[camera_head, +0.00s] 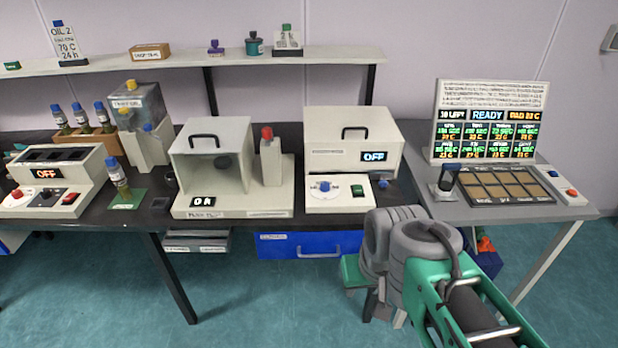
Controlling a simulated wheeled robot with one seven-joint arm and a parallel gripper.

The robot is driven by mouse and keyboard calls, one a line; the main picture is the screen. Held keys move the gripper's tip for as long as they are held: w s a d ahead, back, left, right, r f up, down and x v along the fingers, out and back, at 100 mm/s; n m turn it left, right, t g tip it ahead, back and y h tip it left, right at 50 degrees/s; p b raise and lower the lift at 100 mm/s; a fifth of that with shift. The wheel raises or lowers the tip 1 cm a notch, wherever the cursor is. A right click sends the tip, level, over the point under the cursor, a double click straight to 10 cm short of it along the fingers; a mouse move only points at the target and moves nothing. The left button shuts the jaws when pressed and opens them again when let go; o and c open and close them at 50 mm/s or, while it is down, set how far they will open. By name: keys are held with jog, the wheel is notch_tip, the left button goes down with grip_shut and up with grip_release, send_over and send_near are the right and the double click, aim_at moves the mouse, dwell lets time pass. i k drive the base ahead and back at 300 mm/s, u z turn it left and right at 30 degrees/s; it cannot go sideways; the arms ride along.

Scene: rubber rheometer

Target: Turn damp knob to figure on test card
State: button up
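A white instrument (352,140) with an OFF display stands on the dark bench, right of centre. No label reading damp is legible, so I cannot tell if this dial is the damp knob. A printed card reading OIL 2, 70 C, 24 h (67,45) stands on the shelf at the far left. A smaller card (288,40) stands further right, its print too small to read. My green and grey arm is at lower right, in front of the bench; my gripper cannot be seen.
A white chamber with a 0k display (215,175) stands left of the instrument. A blue knob-like item (383,181) is by its right side. A READY screen (488,125) and a pocketed tray (505,202) are on the right table. Blue drawer (300,245) is below the bench.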

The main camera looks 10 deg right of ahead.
aim_at(324, 185)
jog(key=u, duration=0.25)
jog(key=i, duration=1.25)
jog(key=z, duration=0.4)
